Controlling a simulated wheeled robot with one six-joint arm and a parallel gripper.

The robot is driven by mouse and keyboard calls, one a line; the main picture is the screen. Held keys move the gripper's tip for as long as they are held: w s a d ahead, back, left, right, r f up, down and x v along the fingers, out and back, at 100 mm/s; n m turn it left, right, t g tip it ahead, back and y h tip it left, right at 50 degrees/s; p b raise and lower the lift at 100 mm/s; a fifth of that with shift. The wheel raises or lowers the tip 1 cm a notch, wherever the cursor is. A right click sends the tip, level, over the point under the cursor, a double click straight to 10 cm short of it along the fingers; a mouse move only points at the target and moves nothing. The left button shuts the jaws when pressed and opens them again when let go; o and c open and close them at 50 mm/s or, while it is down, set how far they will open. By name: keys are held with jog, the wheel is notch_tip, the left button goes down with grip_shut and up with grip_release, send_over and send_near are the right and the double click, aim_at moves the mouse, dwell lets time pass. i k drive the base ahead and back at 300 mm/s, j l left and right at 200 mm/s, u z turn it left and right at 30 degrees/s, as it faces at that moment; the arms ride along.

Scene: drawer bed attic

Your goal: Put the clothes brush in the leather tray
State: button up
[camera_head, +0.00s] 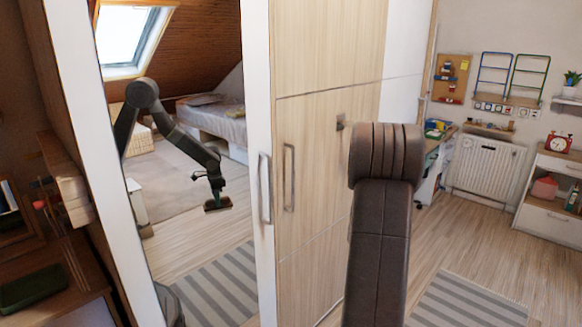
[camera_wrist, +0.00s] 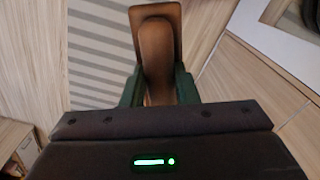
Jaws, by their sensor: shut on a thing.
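The brown wooden clothes brush (camera_wrist: 157,40) shows in the wrist view, held between the two green fingers of my gripper (camera_wrist: 158,88). My gripper is shut on it, and the brush sticks out beyond the fingertips, clear of any surface. In the head view the gripper is hidden behind my arm; only a mirror reflection shows the arm with a dark thing at its end. A dark green shallow tray (camera_head: 36,286) lies on a wooden surface at the lower left of the head view. It may be the leather tray; I cannot tell its material.
A tall mirror (camera_head: 190,240) and wooden wardrobe doors (camera_head: 318,180) stand close ahead. A wooden shelf unit (camera_head: 75,195) is at the left. Free wooden floor (camera_head: 465,235) with a striped rug (camera_head: 470,300) lies at the right. A desk, radiator and white cabinet are farther back.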

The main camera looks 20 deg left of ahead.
aim_at(35, 290)
jog(key=k+j+u, duration=0.1)
jog(key=j, duration=0.25)
jog(key=k+j, duration=0.3)
jog(key=k+j+u, duration=0.15)
jog(key=j, duration=0.3)
jog(key=k+j+u, duration=0.1)
jog(key=j, duration=0.3)
jog(key=k+j, duration=0.25)
jog(key=j, duration=0.15)
jog(key=u, duration=0.05)
